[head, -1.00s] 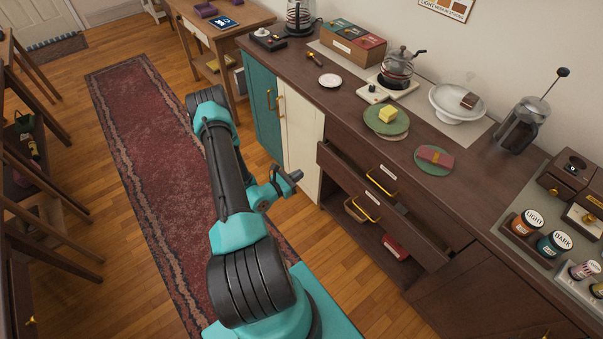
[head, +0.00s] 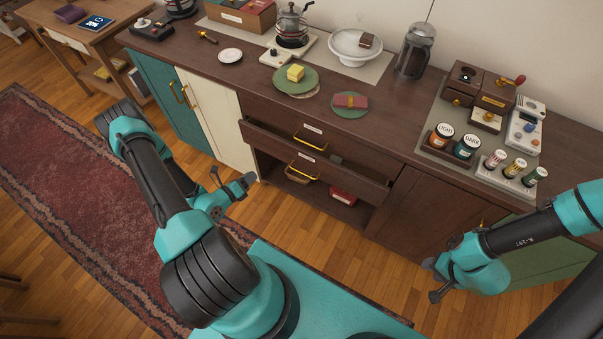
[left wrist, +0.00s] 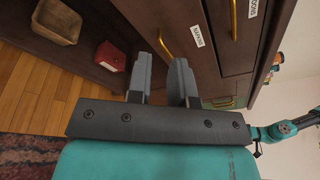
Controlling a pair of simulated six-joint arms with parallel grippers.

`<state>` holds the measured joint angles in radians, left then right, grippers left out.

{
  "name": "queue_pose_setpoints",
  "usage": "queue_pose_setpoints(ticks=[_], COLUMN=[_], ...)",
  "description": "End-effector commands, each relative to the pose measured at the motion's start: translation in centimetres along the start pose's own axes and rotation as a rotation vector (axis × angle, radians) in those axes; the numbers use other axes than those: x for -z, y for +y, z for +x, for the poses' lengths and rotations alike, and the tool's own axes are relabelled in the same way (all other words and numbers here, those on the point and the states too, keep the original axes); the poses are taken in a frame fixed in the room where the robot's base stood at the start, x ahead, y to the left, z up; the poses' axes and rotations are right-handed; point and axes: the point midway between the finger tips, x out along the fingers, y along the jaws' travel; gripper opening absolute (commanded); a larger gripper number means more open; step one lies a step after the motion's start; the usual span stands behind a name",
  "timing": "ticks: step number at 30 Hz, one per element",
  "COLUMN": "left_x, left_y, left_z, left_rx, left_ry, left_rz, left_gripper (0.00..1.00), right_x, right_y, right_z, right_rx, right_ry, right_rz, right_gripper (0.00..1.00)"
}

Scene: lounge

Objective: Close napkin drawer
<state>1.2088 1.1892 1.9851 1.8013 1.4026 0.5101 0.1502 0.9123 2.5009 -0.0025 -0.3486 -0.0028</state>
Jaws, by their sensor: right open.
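The napkin drawer (head: 345,181) is the lower of two dark wood drawers, with a brass handle. It stands partly pulled out, and a dark gap shows behind its front. Its napkin label (left wrist: 197,37) is readable in the left wrist view. The upper drawer (head: 365,155) looks shut. My left gripper (head: 236,184) is just left of the napkin drawer's front, apart from it in the head view. In the left wrist view its fingers (left wrist: 163,68) are parted with nothing between them. My right gripper (head: 432,280) is open and empty, low before the right cabinet.
Below the drawers an open shelf holds a basket (left wrist: 57,22) and a red box (left wrist: 110,56). The countertop (head: 390,125) above carries plates, jars and coffee gear. The floor in front is open, with a red rug (head: 60,190).

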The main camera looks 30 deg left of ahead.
Motion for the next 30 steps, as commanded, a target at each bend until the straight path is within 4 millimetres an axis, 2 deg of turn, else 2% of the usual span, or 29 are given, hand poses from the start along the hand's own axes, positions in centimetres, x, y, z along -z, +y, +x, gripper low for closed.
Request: queue_pose_setpoints(ticks=[1, 6, 12, 25, 30], left_x=[1.2, 4.6, 7.0, 7.4, 7.6], left_y=[-0.5, -2.1, -3.5, -3.7, -3.8], left_z=[0.1, 0.1, 0.0, 0.0, 0.7], left_rx=[0.008, 0.014, 0.001, -0.003, -0.001], left_ry=[0.027, 0.122, 0.195, 0.208, 0.210], left_rz=[-0.096, -0.426, -0.679, -0.725, -0.724], left_gripper=[0.20, 0.20, 0.20, 0.20, 0.20], right_x=[0.0, 0.0, 0.0, 0.0, 0.0], right_y=[0.0, 0.0, 0.0, 0.0, 0.0], right_z=[0.0, 0.0, 0.0, 0.0, 0.0], right_rx=[0.000, 0.000, 0.000, 0.000, 0.000], right_ry=[0.000, 0.000, 0.000, 0.000, 0.000], right_rz=[0.000, 0.000, 0.000, 0.000, 0.000], right_gripper=[0.43, 0.43, 0.43, 0.43, 0.43])
